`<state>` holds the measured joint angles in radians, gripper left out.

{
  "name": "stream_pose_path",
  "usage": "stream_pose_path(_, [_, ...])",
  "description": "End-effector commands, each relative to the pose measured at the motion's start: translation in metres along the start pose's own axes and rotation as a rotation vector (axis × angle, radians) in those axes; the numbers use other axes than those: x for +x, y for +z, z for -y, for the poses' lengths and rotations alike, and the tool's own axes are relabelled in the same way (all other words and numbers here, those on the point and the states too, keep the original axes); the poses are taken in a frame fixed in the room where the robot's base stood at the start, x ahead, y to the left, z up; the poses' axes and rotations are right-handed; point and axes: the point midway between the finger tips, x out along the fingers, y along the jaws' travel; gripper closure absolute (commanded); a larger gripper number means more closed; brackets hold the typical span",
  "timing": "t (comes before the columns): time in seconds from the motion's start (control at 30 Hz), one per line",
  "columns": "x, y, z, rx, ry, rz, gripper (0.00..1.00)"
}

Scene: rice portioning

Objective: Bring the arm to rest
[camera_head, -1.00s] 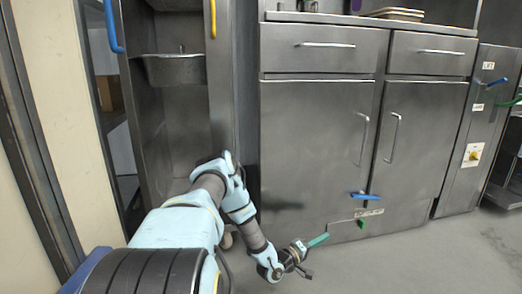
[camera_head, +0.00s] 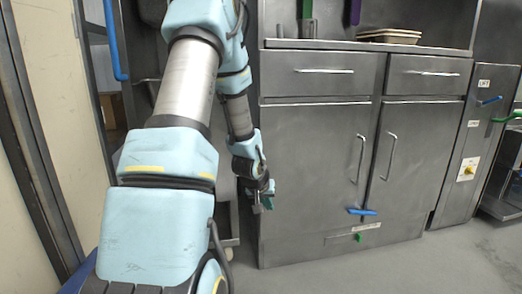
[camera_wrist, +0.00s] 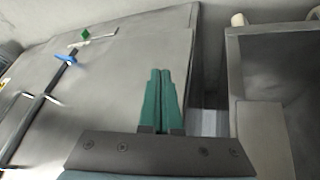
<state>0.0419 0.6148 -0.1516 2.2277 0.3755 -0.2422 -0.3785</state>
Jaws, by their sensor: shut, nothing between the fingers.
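My gripper (camera_wrist: 163,100) shows in the wrist view with its two green fingers together and nothing between them. In the head view my gripper (camera_head: 270,198) hangs at the end of my arm, in front of the left edge of the steel cabinet. Its fingers are small and partly hidden there. My arm is raised across the left half of the head view, bent, with its end pointing down.
A steel cabinet (camera_head: 312,150) with drawers and doors stands right of my arm. A blue handle (camera_head: 362,211) sits low on it. Trays (camera_head: 390,37) lie on the shelf above. An open steel unit is behind my arm. Floor (camera_head: 410,270) is clear at the front right.

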Motion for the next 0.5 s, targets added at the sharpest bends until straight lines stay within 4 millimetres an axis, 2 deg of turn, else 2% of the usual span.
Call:
stream_pose_path(0.03, [-0.035, 0.0, 0.006, 0.009, -0.047, 0.027, 1.0])
stream_pose_path(0.2, [-0.122, 0.029, 0.025, 0.011, -0.16, 0.156, 1.0])
stream_pose_path(0.3, [-0.161, 0.049, 0.029, 0.001, -0.19, 0.221, 1.0])
stream_pose_path(0.5, [-0.22, 0.084, 0.026, -0.023, -0.202, 0.322, 1.0])
